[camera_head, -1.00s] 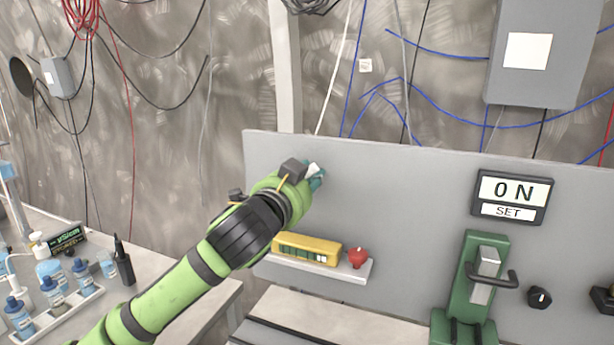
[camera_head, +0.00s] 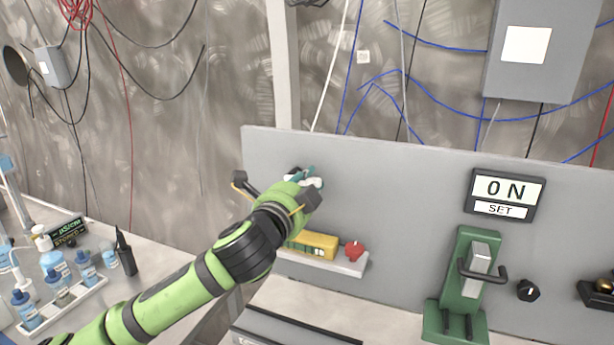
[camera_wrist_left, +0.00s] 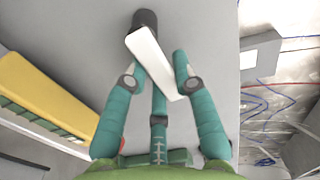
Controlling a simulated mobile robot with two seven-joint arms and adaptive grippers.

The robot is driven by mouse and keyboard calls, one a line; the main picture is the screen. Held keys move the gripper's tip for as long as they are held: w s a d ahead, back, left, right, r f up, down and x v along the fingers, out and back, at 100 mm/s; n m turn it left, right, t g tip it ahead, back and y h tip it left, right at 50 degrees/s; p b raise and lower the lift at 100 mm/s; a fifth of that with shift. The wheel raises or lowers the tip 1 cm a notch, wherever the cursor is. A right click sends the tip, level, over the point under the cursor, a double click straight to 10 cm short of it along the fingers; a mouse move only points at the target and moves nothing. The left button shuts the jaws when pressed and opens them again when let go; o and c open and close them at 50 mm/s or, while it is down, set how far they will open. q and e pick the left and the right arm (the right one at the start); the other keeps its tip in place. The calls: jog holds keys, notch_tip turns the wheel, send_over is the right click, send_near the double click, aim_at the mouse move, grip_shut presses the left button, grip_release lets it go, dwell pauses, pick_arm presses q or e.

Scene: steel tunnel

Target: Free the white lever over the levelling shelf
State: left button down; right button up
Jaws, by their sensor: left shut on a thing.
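The white lever (camera_wrist_left: 156,60) runs from a dark round pivot (camera_wrist_left: 145,20) on the grey panel and slants between my left gripper's teal fingers in the left wrist view. My left gripper (camera_wrist_left: 157,72) is shut on it. In the head view the left gripper (camera_head: 309,178) is at the panel's upper left, above the levelling shelf (camera_head: 345,266); the wrist hides much of the lever there. A yellow level (camera_head: 318,244) and a red knob-like piece (camera_head: 354,250) sit on the shelf. The level also shows at left in the wrist view (camera_wrist_left: 45,90). My right gripper is out of view.
A green stand with a black handle (camera_head: 467,285), a black knob (camera_head: 528,290) and an "ON SET" display (camera_head: 504,194) are at the right. Bottles in a white rack (camera_head: 68,302) stand on the left bench. The panel between lever and display is clear.

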pick_arm(q)
jog(key=shift+m, duration=0.5)
jog(key=c, duration=1)
grip_release()
jog(key=shift+f, duration=0.15)
jog(key=shift+s, duration=0.1)
jog(key=v, duration=1.1)
jog(key=shift+s+a, duration=0.15)
jog(key=shift+s, duration=0.25)
